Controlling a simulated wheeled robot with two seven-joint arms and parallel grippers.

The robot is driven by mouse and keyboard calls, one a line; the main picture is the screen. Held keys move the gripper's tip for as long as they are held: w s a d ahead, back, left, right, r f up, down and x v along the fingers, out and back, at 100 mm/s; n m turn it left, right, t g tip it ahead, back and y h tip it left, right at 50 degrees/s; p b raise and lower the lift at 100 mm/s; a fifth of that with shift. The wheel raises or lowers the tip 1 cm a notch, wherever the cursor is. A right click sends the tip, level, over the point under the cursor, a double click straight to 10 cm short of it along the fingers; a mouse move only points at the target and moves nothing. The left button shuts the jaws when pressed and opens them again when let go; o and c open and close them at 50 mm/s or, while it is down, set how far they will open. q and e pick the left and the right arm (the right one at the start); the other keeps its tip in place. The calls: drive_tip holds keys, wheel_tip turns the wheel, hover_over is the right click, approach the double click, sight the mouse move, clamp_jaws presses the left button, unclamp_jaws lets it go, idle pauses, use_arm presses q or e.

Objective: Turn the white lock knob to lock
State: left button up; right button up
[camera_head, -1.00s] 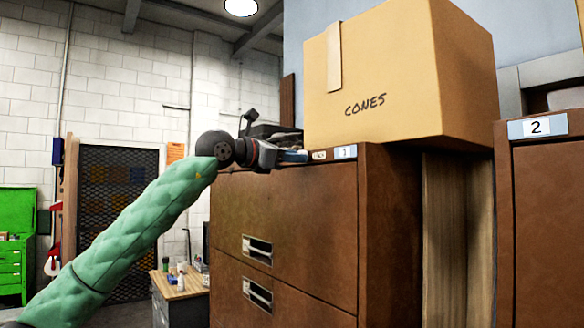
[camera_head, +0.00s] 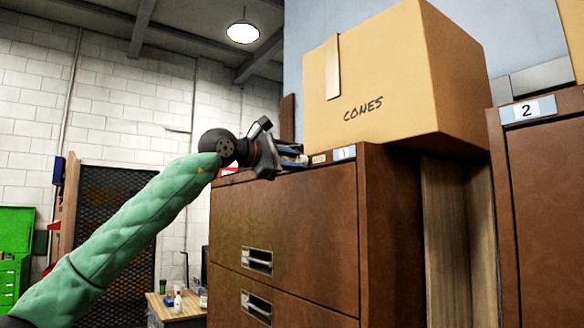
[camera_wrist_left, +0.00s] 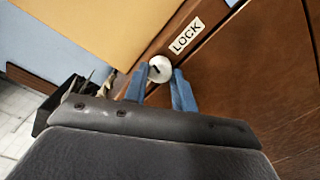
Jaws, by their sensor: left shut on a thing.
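The white lock knob (camera_wrist_left: 160,69) is small and round with a dark mark on its face. It sits on the top front edge of the brown cabinet (camera_head: 290,215), beside a white label reading LOCK (camera_wrist_left: 186,37). My left gripper (camera_wrist_left: 161,75) has its blue fingers on either side of the knob, shut on it. In the head view my left gripper (camera_head: 298,158) is at the cabinet's top edge, left of the small labels, and the knob is hidden there. My right gripper is not in view.
A cardboard box marked CONES (camera_head: 375,85) stands on the cabinet, close above the gripper. A second brown cabinet labelled 2 (camera_head: 545,220) stands at right. A small workbench (camera_head: 178,308) and green cabinet (camera_head: 14,250) are lower left. The space left of the cabinet is open.

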use_arm(q)
drive_tip(key=shift+f+m, duration=0.1)
drive_tip(key=shift+m, duration=0.3)
drive_tip(key=shift+m+b, duration=0.65)
drive_tip(key=shift+m, duration=1.55)
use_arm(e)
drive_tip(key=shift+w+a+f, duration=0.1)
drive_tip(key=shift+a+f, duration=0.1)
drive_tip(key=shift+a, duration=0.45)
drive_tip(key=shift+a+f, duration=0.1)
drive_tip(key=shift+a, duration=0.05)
use_arm(q)
drive_tip(key=o, duration=1)
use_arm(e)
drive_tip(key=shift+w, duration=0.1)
